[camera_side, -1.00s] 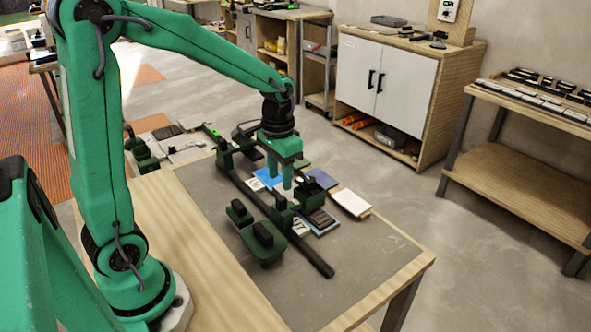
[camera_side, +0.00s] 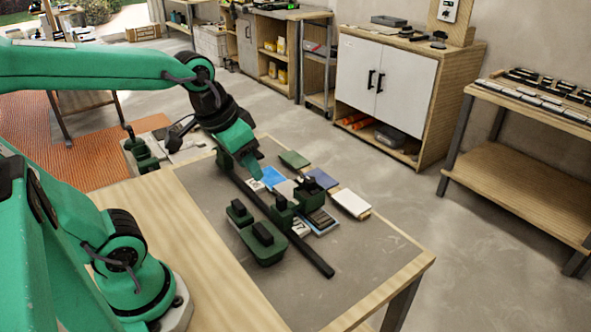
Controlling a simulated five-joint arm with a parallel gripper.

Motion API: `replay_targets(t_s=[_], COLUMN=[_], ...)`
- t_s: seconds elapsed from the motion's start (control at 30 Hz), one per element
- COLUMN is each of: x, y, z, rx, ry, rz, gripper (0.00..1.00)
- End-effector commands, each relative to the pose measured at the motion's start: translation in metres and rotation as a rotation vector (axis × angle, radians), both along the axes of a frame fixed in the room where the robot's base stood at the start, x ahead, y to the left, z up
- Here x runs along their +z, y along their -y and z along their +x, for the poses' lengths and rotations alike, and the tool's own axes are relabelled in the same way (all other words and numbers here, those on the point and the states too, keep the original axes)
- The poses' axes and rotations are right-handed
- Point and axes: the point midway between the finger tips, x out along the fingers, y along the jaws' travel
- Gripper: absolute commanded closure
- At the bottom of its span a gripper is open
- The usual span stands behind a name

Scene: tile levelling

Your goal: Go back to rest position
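My gripper (camera_side: 252,170) is at the end of my green arm, tilted, above the left end of the row of tiles. I cannot tell how far apart its fingers are, and I see nothing held in it. A dark tile (camera_side: 321,219) lies nearer the front. A dark green clamp block (camera_side: 284,211) stands on a long black bar (camera_side: 316,260) beside the tiles.
A green fixture with black knobs (camera_side: 262,243) sits on the grey mat (camera_side: 365,262) of the wooden table (camera_side: 412,270). The mat's right part is clear. A white cabinet (camera_side: 385,85) and a shelf with tiles (camera_side: 525,120) stand apart behind.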

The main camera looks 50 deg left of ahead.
Motion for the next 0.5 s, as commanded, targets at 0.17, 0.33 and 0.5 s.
replay_targets(t_s=[0.17,0.33,0.5], x=[0.006,0.008,0.008], y=[0.005,0.008,0.009], z=[-0.020,-0.030,-0.033], rx=[-0.002,-0.003,-0.003], ry=[0.070,0.105,0.114], rz=[-0.006,-0.011,-0.012], gripper=[0.60,0.60,0.60])
